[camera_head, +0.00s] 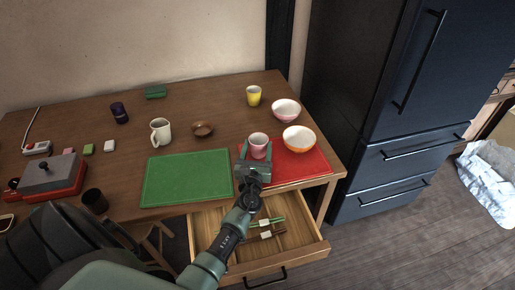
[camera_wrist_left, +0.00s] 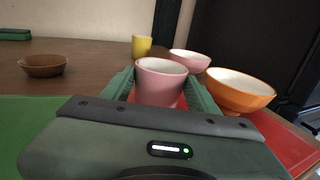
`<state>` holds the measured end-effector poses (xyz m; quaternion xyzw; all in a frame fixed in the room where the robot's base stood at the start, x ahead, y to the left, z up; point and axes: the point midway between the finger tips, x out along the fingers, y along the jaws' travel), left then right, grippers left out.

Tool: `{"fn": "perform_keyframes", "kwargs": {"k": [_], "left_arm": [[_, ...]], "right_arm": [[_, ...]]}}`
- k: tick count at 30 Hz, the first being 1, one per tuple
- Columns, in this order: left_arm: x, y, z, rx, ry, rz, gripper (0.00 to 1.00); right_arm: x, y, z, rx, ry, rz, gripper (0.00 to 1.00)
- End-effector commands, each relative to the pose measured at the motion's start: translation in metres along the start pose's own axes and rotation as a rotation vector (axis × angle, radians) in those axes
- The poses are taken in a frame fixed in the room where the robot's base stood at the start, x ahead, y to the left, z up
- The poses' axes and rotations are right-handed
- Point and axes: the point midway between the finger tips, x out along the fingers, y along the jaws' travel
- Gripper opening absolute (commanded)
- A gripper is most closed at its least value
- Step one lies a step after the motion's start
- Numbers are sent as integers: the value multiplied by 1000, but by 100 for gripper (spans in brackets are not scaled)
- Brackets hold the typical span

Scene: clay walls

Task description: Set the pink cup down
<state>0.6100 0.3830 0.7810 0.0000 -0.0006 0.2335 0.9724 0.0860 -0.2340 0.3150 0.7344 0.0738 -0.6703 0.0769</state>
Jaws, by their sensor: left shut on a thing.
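The pink cup (camera_head: 259,141) is upright between the fingers of my left gripper (camera_head: 255,156), over the left part of the red mat (camera_head: 311,166). In the left wrist view the pink cup (camera_wrist_left: 161,83) stands between the two green fingers of my left gripper (camera_wrist_left: 165,92), which is shut on it. I cannot tell whether the base of the cup touches the mat; the gripper body hides it. My right gripper is not in view.
An orange bowl (camera_head: 299,139) stands on the red mat right of the cup. A pink bowl (camera_head: 286,110) and yellow cup (camera_head: 254,96) are behind. A green mat (camera_head: 187,180) lies left. An open drawer (camera_head: 298,251) juts out below the table edge.

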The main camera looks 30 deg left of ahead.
Motion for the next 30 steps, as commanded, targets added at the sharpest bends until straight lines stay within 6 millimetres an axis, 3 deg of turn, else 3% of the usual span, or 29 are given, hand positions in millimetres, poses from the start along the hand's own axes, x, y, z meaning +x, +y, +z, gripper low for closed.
{"fn": "perform_keyframes", "kwargs": {"k": [1, 3, 16, 30], "left_arm": [[0, 0, -2, 1, 0, 0, 62], [0, 0, -1, 0, 1, 0, 81], [-3, 0, 3, 1, 2, 0, 81], [-96, 0, 0, 1, 3, 0, 81]], "right_arm": [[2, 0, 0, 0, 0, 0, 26], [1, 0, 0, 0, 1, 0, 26], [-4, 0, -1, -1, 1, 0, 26], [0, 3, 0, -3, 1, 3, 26]]}}
